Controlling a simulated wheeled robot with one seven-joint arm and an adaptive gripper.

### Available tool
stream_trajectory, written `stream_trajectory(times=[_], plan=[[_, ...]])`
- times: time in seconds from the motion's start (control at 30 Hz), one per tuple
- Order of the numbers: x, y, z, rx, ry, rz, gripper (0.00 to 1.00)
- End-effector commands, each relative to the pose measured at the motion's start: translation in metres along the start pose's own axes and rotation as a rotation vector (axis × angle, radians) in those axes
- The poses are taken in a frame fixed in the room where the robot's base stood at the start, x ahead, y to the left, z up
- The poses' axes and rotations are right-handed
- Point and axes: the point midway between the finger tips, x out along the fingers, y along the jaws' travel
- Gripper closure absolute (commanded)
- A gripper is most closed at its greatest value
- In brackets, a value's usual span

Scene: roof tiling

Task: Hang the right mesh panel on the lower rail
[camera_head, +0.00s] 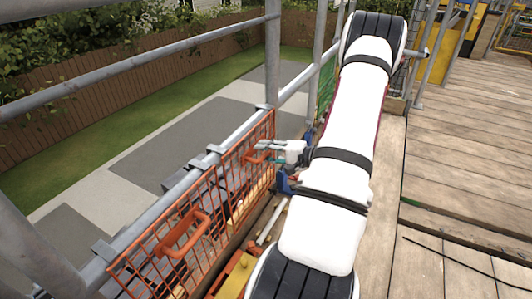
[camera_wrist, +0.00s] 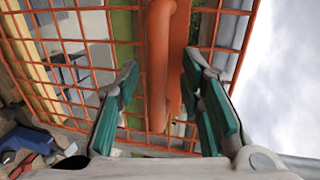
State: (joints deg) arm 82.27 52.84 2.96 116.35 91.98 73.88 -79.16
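An orange mesh panel (camera_head: 228,172) stands upright along the lower rail (camera_head: 235,135) in the head view. Its top edge runs close beside the rail; I cannot tell whether it hangs on it. It has a near handle (camera_head: 182,234) and a far handle (camera_head: 258,154). My gripper (camera_head: 264,149) is at the far handle. In the wrist view, the orange handle (camera_wrist: 158,45) lies between the green-padded fingers of my open gripper (camera_wrist: 160,82). Gaps show between the handle and both fingers. The mesh (camera_wrist: 72,40) fills the background there.
Grey clips (camera_head: 204,164) sit along the rail. A higher rail (camera_head: 140,68) and an upright post (camera_head: 273,50) border the panel. A yellow object (camera_head: 236,276) is at the panel's foot. Wooden decking (camera_head: 465,130) to the right is mostly clear.

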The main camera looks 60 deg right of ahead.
Motion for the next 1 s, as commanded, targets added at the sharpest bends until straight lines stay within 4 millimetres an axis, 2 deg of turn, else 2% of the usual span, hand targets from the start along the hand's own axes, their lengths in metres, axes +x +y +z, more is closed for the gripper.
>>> stream_trajectory(times=[0.23,0.37,0.8,1.0], plan=[[-0.002,0.001,0.0,0.001,0.001,0.002,0.65],[-0.014,0.001,-0.001,0.001,0.004,0.002,0.65],[-0.097,0.0,-0.001,0.0,0.003,0.001,0.65],[-0.116,0.0,0.0,0.0,0.001,0.0,0.65]])
